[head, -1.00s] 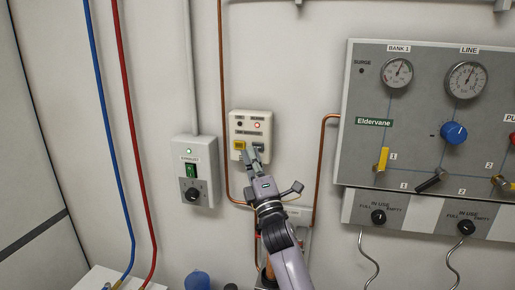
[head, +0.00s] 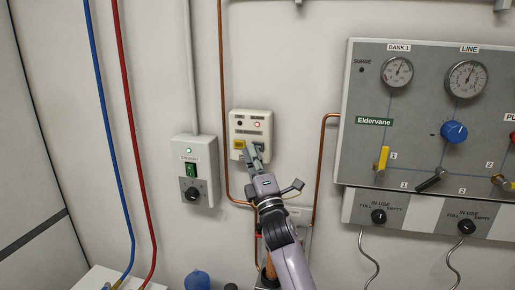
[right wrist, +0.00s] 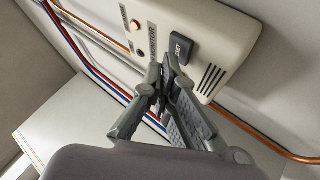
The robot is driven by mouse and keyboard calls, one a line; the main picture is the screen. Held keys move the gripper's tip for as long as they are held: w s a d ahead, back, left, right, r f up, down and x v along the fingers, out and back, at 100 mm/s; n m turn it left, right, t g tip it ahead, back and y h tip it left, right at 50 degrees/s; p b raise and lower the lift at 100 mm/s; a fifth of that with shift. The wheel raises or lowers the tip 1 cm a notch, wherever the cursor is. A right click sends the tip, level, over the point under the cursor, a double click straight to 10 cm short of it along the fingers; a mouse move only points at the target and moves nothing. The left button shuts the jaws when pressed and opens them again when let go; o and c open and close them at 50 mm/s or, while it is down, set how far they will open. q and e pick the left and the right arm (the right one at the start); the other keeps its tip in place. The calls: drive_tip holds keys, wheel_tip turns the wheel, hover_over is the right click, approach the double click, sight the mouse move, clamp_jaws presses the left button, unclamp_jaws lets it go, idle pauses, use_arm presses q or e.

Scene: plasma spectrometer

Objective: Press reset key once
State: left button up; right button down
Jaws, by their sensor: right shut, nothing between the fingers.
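The dark grey reset key (head: 259,147) sits at the lower right of a cream wall box (head: 264,116). In the right wrist view the dark key (right wrist: 183,47) shows its partly readable label, ending in "SET". My right gripper (head: 249,153) is shut and empty, pointing up at the box's lower part, between the yellow button and the dark key in the picture. In the right wrist view its fingertips (right wrist: 162,66) are just beside the key's lower end; I cannot tell whether they touch it. My left gripper is not in view.
A yellow button (head: 239,144) is left of the key, and a red lamp (head: 257,125) glows above. A grey switch box (head: 207,160) is mounted to the left. Copper pipes (head: 324,150) run either side. A gauge panel (head: 358,100) hangs at the right.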

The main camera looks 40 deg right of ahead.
drive_tip(key=shift+w+d, duration=0.25)
drive_tip(key=shift+d, duration=0.05)
idle(0.8)
idle(0.3)
drive_tip(key=shift+s+a, duration=0.5)
drive_tip(key=shift+a, duration=0.1)
drive_tip(key=shift+s+a, duration=1.65)
drive_tip(key=shift+a, duration=0.25)
drive_tip(key=shift+f, duration=0.1)
